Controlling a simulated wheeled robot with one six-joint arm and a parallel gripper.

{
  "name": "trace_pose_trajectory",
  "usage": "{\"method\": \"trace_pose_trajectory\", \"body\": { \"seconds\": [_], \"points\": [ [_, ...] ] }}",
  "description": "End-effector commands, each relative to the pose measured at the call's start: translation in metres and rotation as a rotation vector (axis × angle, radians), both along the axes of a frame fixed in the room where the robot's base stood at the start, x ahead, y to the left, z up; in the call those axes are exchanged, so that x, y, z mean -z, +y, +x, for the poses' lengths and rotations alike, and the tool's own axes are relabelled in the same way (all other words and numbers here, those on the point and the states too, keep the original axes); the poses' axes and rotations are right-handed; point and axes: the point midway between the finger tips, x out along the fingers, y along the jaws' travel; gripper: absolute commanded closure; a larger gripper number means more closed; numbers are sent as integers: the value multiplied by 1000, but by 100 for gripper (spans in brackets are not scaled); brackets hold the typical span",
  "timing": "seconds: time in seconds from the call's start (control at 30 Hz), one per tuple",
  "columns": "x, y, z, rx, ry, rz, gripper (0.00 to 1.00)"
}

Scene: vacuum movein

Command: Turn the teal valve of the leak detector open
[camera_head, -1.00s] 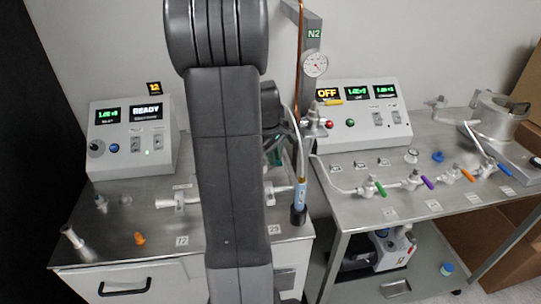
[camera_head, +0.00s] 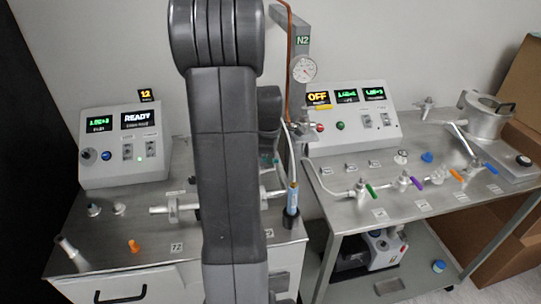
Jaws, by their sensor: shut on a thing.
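The leak detector is the cabinet at left, with its sloped control box (camera_head: 124,145) reading READY. A small patch of teal (camera_head: 276,160), which looks like the valve handle, shows just right of my arm. My dark arm stands upright across the middle of the view and hides most of the valve and the cabinet's right side. My gripper (camera_head: 270,150) is beside the arm, pointing down at the teal part and shut on it. Its fingertips are mostly hidden, so the handle's angle cannot be told.
A slim blue-labelled cylinder (camera_head: 292,198) stands right of my arm, near the copper N2 line and gauge (camera_head: 303,69). An orange cap (camera_head: 133,246) lies on the cabinet top. The right bench (camera_head: 400,185) carries green, purple, orange and blue valves.

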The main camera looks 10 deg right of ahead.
Motion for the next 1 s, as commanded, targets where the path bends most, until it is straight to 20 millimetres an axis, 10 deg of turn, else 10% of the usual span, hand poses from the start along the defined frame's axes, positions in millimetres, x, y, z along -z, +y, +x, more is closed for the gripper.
{"method": "trace_pose_trajectory", "body": {
  "seconds": [0.27, 0.3, 0.4, 0.77, 1.0],
  "points": [
    [-1, 0, 1, 0, -3, -1, 100],
    [-1, 0, 1, 0, -3, -1, 81],
    [-1, 0, 1, 0, -3, -1, 65],
    [-6, 0, 0, 1, -3, 0, 65],
    [-46, 3, -7, 1, -8, -1, 65]
  ]
}}
